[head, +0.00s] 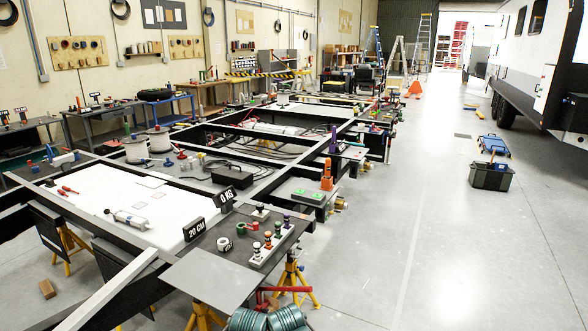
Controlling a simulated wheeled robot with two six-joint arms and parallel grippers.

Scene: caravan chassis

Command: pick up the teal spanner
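I cannot make out a teal spanner in the head view; small tools on the chassis are too small to tell apart. Neither of my grippers is in view. The black caravan chassis (270,190) stretches away from me on yellow stands. A dark panel (238,243) at its near right corner carries small coloured-topped pieces, a white roll (224,243) and a red piece (253,226). A white panel (150,230) inside the frame holds a white cylinder (128,219) with a nozzle. Red-handled pliers (68,191) lie at its left.
Signs reading "20 CM" (194,229) and "0 KG" (226,196) stand on the chassis. Teal-green coils (268,319) lie at the bottom edge. An open toolbox (491,176) stands on the floor to the right. The grey floor (450,260) between chassis and caravan is mostly clear.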

